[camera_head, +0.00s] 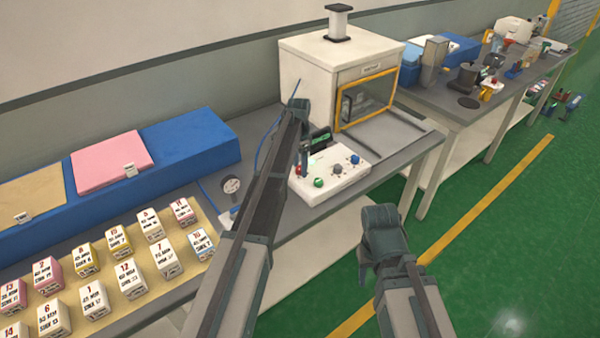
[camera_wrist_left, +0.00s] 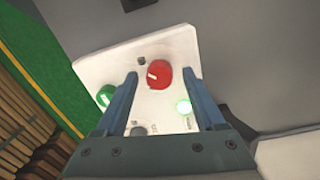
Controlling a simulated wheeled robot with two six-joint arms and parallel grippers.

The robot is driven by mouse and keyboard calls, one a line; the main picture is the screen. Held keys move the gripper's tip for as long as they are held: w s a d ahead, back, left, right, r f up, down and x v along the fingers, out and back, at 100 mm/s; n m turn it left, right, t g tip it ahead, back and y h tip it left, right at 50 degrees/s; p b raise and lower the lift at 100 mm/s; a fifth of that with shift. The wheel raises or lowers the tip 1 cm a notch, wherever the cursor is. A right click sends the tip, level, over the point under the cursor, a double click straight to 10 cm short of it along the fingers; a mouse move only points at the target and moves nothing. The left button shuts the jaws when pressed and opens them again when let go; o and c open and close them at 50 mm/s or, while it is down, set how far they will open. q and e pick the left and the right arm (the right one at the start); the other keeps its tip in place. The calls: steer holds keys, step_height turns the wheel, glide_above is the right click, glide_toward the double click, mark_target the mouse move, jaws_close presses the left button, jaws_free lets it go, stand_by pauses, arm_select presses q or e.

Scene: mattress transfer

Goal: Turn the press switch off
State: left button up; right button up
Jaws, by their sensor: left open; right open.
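A white control box (camera_head: 335,180) stands on the grey bench in front of the white press (camera_head: 310,75) with its yellow-framed window. It carries a red knob (camera_wrist_left: 158,75), a green knob (camera_head: 319,182), a grey knob (camera_head: 337,169) and a blue knob (camera_head: 355,159). A lit green lamp (camera_wrist_left: 183,106) shows beside the red knob in the left wrist view. My left gripper (camera_wrist_left: 160,82) is open and points down at the box, its fingers on either side of the red knob in that view; contact cannot be told. My right gripper (camera_head: 382,225) is open, away from the bench over the floor.
Several numbered small boxes (camera_head: 128,280) fill the bench's left front. A blue block (camera_head: 190,140) lies along the wall. A second table (camera_head: 440,108) stands at the right. The green floor (camera_head: 490,240) is open.

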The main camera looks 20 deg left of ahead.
arm_select(q)
steer(key=shift+f, duration=0.1)
jaws_close()
stand_by(0.3)
steer(key=shift+n, duration=0.3)
steer(key=n, duration=0.3)
steer(key=shift+n, duration=0.4)
steer(key=n, duration=0.9)
steer(key=shift+t, duration=0.3)
steer(key=n, duration=0.4)
steer(key=shift+s, duration=0.1)
steer(key=shift+n, duration=0.4)
